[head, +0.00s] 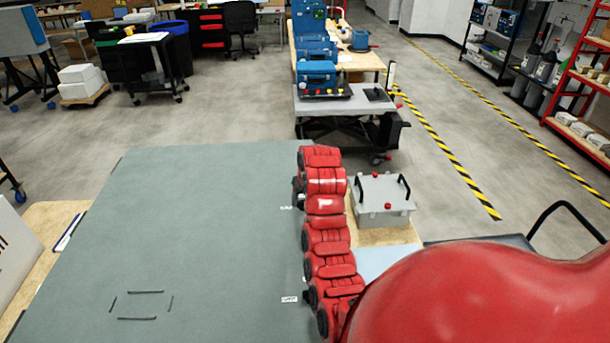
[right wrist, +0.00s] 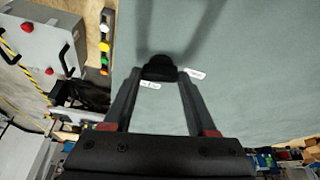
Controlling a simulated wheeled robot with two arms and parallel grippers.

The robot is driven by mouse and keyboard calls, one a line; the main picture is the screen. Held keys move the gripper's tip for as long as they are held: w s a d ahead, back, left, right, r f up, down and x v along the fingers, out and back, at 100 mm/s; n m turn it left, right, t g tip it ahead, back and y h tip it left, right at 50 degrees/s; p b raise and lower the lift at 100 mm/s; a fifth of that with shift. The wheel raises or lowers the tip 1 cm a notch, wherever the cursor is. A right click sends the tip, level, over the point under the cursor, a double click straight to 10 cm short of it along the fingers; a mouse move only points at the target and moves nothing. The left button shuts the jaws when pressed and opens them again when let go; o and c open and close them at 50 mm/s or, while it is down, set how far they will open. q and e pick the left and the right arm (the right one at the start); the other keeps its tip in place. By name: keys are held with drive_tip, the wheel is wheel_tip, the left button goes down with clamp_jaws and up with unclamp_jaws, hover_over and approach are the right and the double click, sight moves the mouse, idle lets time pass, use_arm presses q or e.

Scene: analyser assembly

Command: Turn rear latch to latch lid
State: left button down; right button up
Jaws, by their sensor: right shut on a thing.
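The lid appears as a wide flat grey-green panel (head: 210,230) in the head view, and it fills the right of the right wrist view (right wrist: 260,95). A small black latch (right wrist: 160,68) sits on the panel near its edge. Small white labels with dark print lie by it. My right gripper (right wrist: 158,75) reaches over the panel edge, its two fingers shut on the latch. In the head view my red arm hides this gripper and the latch. Which way the latch is turned cannot be told. My left gripper is not in view.
A grey box (head: 382,205) with black handles and a red knob stands on the wooden surface right of the panel. A grey cart (head: 345,103) with blue equipment stands beyond. The panel's middle is clear except for four thin dark marks.

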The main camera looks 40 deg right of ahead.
drive_tip(key=shift+w+a+m+h, duration=0.1)
drive_tip(key=shift+m+h, duration=0.4)
drive_tip(key=shift+m, duration=0.8)
drive_tip(key=shift+m+g, duration=0.3)
drive_tip(key=o, duration=1.4)
drive_tip(key=shift+c, duration=0.2)
